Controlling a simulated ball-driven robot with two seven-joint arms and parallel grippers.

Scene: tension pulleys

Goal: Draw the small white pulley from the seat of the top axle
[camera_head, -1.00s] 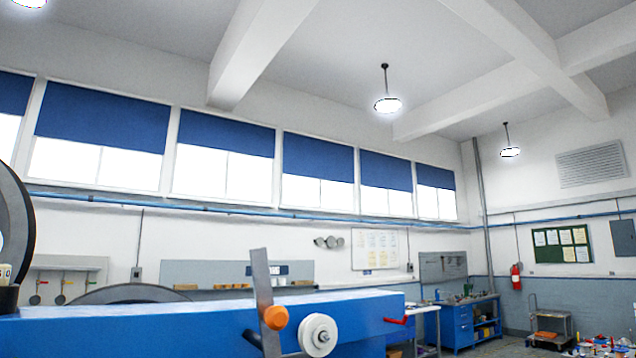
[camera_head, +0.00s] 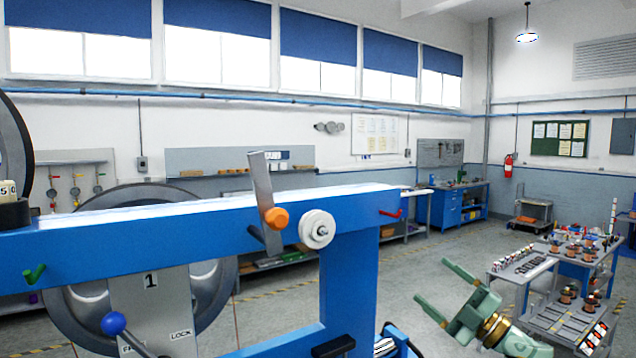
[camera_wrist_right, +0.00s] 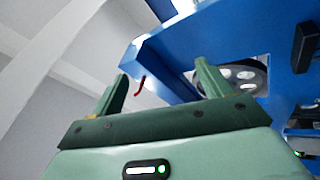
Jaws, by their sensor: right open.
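The small white pulley (camera_head: 317,229) sits on an axle on the face of the blue machine frame (camera_head: 180,232), near its right end, in the head view. Just left of it are an orange knob (camera_head: 276,217) and a flat grey metal lever (camera_head: 263,195). My right gripper (camera_head: 452,291) is green, open and empty, below and to the right of the pulley and clear of the frame. In the right wrist view its two fingers (camera_wrist_right: 160,90) stand apart with nothing between them; I cannot make out the white pulley there. My left gripper is not in view.
A red hook (camera_head: 391,214) sticks out at the frame's right end. A green hook (camera_head: 35,273) and a blue ball knob (camera_head: 113,323) are at the left. A large wheel (camera_head: 215,300) stands behind. Carts with parts (camera_head: 520,262) are at the right; the floor between is free.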

